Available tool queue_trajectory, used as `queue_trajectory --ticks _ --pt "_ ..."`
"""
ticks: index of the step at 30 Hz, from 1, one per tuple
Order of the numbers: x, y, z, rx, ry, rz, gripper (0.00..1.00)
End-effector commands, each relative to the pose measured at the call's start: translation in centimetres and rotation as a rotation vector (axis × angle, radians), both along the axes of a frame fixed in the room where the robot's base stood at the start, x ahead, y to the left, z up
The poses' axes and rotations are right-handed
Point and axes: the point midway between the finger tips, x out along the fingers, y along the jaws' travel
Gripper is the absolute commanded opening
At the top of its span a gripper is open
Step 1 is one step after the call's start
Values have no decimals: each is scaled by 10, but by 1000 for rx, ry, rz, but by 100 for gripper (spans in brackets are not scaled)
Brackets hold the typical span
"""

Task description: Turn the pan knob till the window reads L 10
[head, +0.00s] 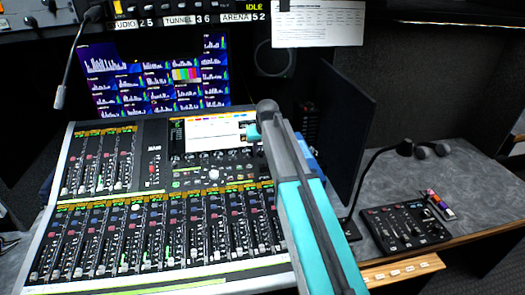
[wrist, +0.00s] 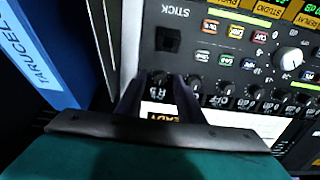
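In the wrist view my gripper (wrist: 158,84) points at the mixing console, its two dark fingers apart. A small dark knob (wrist: 158,79) shows between the fingertips; I cannot tell whether they touch it. More dark knobs (wrist: 193,83) continue the row to the right. I cannot tell by a label which is the pan knob. No L or R reading is legible. In the head view the console (head: 152,177) and its lit screen (head: 205,133) show, and my arm hides its right part.
A blue binder (wrist: 45,55) stands close left of my gripper in the wrist view. In the head view a dark monitor panel (head: 345,125), a gooseneck lamp (head: 375,160) and a small black control box (head: 405,226) are to the right. The grey desk beyond is mostly clear.

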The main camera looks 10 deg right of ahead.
Motion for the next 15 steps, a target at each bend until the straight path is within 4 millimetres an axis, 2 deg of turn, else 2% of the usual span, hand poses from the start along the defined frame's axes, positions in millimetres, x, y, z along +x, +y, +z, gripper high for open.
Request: queue_trajectory --ticks 7,13,15 --pt "0 0 0 0 0 0 34" --pt "0 1 0 0 0 1 2" --pt "0 1 0 0 0 1 0"
